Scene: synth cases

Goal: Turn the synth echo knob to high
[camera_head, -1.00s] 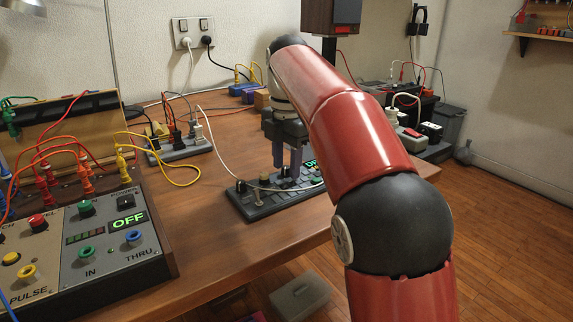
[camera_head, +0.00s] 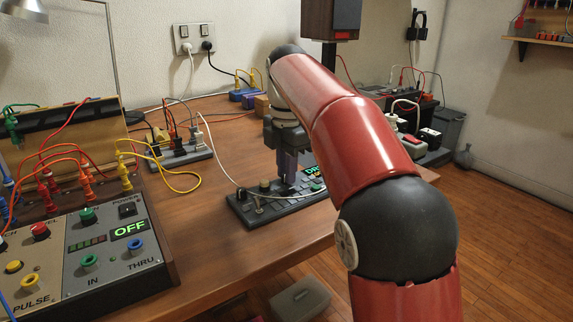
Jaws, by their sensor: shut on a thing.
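The dark grey synth panel (camera_head: 240,208) lies on the wooden table, with small knobs, a toggle switch and a green-lit display (camera_head: 312,170) partly hidden by my arm. My gripper (camera_head: 287,182) points straight down over the middle of this panel, its fingers shut on a small dark knob (camera_head: 286,190). The fingers cover most of the knob, so its pointer and label cannot be read. I cannot tell its setting.
A larger panel (camera_head: 100,250) with coloured jacks and a lit OFF display stands at the left front. A power strip (camera_head: 180,152) with cables lies behind. A white cable (camera_head: 215,150) runs to the small panel. Bare table lies between the panels.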

